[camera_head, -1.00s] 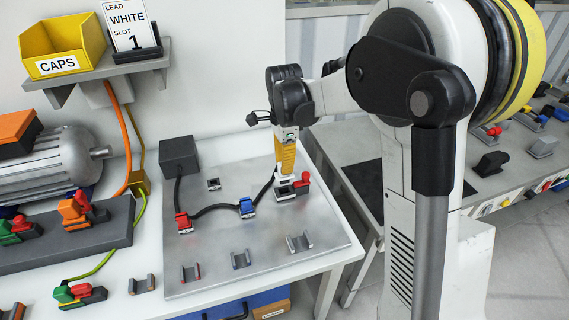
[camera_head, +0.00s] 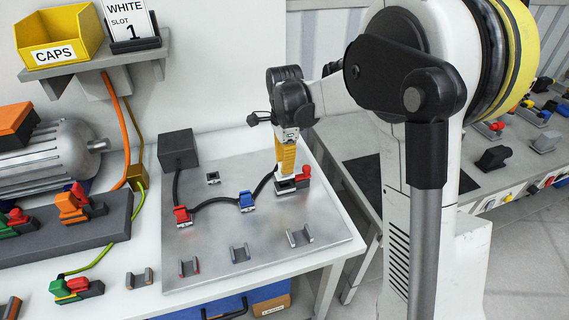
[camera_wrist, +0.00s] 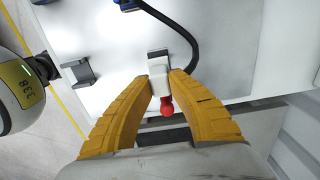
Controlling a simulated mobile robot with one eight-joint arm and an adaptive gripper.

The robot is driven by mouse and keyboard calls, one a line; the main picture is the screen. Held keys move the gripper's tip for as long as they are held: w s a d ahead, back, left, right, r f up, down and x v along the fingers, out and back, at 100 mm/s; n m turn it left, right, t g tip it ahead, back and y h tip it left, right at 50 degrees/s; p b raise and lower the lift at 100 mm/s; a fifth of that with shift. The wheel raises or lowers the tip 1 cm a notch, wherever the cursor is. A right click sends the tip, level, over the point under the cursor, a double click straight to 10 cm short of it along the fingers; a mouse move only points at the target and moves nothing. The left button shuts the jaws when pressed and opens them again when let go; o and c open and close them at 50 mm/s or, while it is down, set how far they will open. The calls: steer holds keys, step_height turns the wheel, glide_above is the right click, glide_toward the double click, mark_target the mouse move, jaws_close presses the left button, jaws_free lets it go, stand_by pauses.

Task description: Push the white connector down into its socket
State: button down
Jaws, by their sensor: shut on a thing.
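The white connector (camera_wrist: 158,80) shows between my yellow fingertips in the wrist view, with a black cable running from its side. My gripper (camera_head: 287,172) points straight down at the right side of the metal plate (camera_head: 200,262); its fingers also show in the wrist view (camera_wrist: 160,86), closed on the connector. The socket (camera_head: 283,187) is a dark and pale block directly below the fingertips, with a red lever (camera_head: 304,173) at its right; the red knob also shows in the wrist view (camera_wrist: 166,107). The fingers hide how deep the connector sits.
A red connector (camera_head: 181,216) and a blue connector (camera_head: 246,201) sit on the plate, joined by the black cable. A dark box (camera_head: 178,151) stands at the back left. Several empty metal clips, including one at the right (camera_head: 299,236), line the front. A card (camera_head: 131,22) reads WHITE, slot 1.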

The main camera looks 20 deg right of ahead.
steer(key=shift+f, duration=0.25)
stand_by(0.4)
steer(key=shift+f+b, duration=1.2)
steer(key=shift+f, duration=0.2)
steer(key=shift+f, duration=0.15)
steer(key=c, duration=1.2)
jaws_free()
steer(key=shift+c, duration=0.2)
step_height(320, 180, up, 12)
steer(key=shift+f, duration=0.1)
step_height(320, 180, up, 5)
steer(key=p, duration=0.4)
